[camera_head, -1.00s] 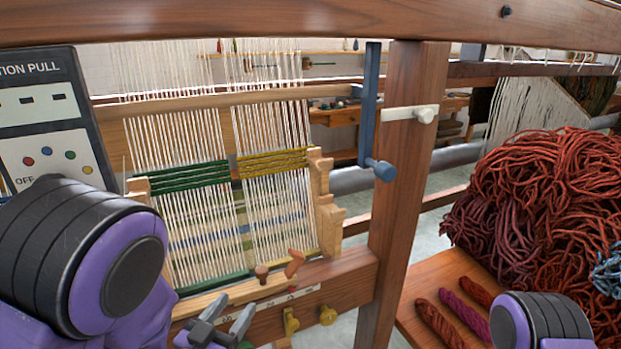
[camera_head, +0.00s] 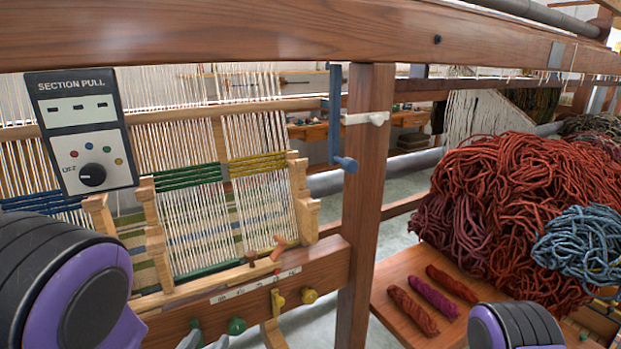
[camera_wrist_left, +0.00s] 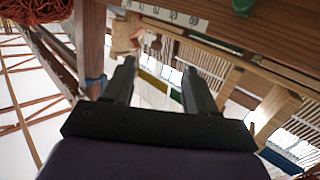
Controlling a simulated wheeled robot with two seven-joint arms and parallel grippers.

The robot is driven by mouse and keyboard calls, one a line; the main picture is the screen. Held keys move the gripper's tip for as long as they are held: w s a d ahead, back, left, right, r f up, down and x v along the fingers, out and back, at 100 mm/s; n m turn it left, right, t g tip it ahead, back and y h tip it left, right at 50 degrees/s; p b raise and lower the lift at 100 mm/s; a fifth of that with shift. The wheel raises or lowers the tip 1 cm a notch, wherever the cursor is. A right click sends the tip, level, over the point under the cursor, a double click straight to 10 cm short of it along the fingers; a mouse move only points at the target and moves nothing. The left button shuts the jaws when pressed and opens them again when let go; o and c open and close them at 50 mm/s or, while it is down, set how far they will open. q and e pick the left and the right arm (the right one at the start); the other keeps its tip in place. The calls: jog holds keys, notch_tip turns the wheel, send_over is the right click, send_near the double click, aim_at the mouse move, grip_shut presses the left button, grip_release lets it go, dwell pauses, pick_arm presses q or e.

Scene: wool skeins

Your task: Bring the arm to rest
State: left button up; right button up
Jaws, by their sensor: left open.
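My left gripper (camera_head: 204,341) shows only as grey fingertips at the bottom edge of the head view, below the loom's front rail. In the left wrist view my left gripper (camera_wrist_left: 159,85) has its two dark fingers apart with nothing between them. The loom's wooden parts and threads lie beyond the fingers, and I see no contact. My left arm's black and purple joint fills the lower left of the head view. A purple joint of my right arm shows at the lower right, but its gripper is out of view.
The wooden loom post (camera_head: 367,190) and top beam (camera_head: 240,38) frame the warp threads (camera_head: 200,215). A control panel (camera_head: 82,130) hangs at left. A heap of red wool (camera_head: 540,190) and blue wool (camera_head: 585,245) lies on a wooden bench (camera_head: 395,275) with small skeins (camera_head: 432,298).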

pick_arm(q)
jog(key=s+a+f+n+g+y, duration=0.3)
jog(key=s+a+f+g, duration=0.15)
jog(key=f, duration=0.45)
jog(key=s+a+f+n+g+y, duration=0.25)
jog(key=s+f, duration=0.35)
jog(key=f, duration=0.3)
jog(key=s+a+f+n+g, duration=0.1)
jog(key=s+f+g, duration=0.2)
jog(key=s, duration=0.5)
jog(key=s+a+f+n+g+y, duration=0.1)
jog(key=s+a+f+n+g, duration=0.1)
jog(key=s+f, duration=0.4)
jog(key=shift+s+f+g, duration=0.25)
jog(key=shift+s+g, duration=0.15)
jog(key=shift+s, duration=0.5)
